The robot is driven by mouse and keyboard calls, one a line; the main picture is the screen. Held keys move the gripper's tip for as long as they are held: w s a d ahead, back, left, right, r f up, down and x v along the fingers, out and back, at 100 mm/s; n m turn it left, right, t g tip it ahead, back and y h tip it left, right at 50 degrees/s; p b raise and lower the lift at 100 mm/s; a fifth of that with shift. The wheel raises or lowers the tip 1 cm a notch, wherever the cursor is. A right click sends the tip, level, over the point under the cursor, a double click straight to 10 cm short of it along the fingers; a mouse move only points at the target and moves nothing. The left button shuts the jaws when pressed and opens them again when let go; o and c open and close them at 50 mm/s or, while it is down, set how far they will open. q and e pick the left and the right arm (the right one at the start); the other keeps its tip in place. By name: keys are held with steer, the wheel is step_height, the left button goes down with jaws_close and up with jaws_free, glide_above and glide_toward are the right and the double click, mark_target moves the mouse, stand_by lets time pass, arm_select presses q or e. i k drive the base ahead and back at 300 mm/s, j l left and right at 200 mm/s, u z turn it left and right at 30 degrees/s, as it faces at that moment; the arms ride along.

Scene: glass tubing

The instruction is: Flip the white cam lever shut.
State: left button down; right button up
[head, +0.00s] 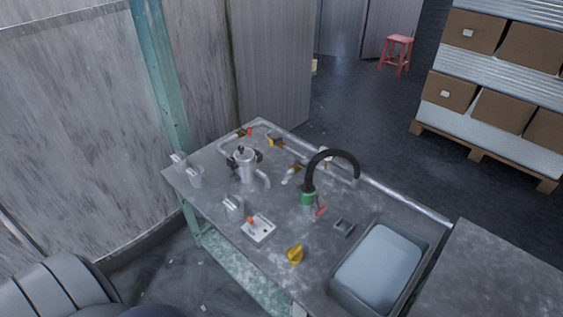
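The work table (215,178) carries metal pipework and fittings. A metal canister-like fitting (245,165) with dark side parts stands upright at the left of the table. A small pale, whitish piece (290,176) sits beside a yellow part near the table's middle, and another small whitish piece (325,153) is by the pipe behind the black hose. I cannot tell which of these is the white cam lever, nor whether it is open or shut. Neither of my grippers is in view.
A white box with an orange knob (258,231), a yellow fitting (295,254) and a grey basin (430,252) are nearer. Boxes on pallets (475,90) and a red stool (397,53) stand beyond.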

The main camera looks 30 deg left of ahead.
mark_target(293, 183)
steer(key=u, duration=0.95)
steer(key=k+j, duration=0.15)
steer(key=j+u, duration=0.05)
